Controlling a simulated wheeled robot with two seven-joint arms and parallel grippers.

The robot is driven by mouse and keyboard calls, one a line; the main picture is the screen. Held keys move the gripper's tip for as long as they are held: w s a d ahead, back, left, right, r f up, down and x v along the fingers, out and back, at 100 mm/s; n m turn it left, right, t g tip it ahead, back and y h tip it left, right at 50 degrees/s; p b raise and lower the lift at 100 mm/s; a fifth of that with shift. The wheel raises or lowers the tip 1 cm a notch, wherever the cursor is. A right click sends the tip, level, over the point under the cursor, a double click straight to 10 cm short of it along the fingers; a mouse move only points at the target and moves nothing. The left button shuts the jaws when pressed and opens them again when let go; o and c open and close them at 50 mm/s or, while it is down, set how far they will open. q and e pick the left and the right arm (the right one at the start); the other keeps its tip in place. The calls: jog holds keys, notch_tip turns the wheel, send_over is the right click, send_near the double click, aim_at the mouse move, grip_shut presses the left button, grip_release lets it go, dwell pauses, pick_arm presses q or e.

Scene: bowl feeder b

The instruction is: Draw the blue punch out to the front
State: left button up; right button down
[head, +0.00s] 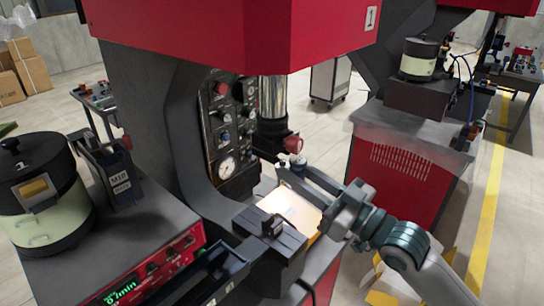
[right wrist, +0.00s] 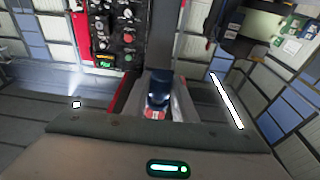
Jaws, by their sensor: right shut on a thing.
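The blue punch (right wrist: 157,88) shows in the right wrist view as a short dark blue cylinder, straight ahead of my right gripper (right wrist: 156,112). My right gripper is shut on it, with the finger ends close around its lower part. In the head view my right arm comes in from the lower right, and the right gripper (head: 287,166) is under the dark ram holder (head: 272,130) of the red press (head: 230,35). The punch cannot be made out there, being hidden by the gripper and the press. My left gripper is not in view.
A control panel with a gauge (head: 227,167) stands left of the gripper. A red knob (head: 293,144) is just above it. A lit plate (head: 290,207) and a black block (head: 270,235) lie in front. A bowl feeder (head: 42,195) stands at the left.

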jog(key=shift+s+d, duration=0.3)
jog(key=shift+d, duration=0.1)
jog(key=shift+r, duration=0.1)
jog(key=shift+f, duration=0.2)
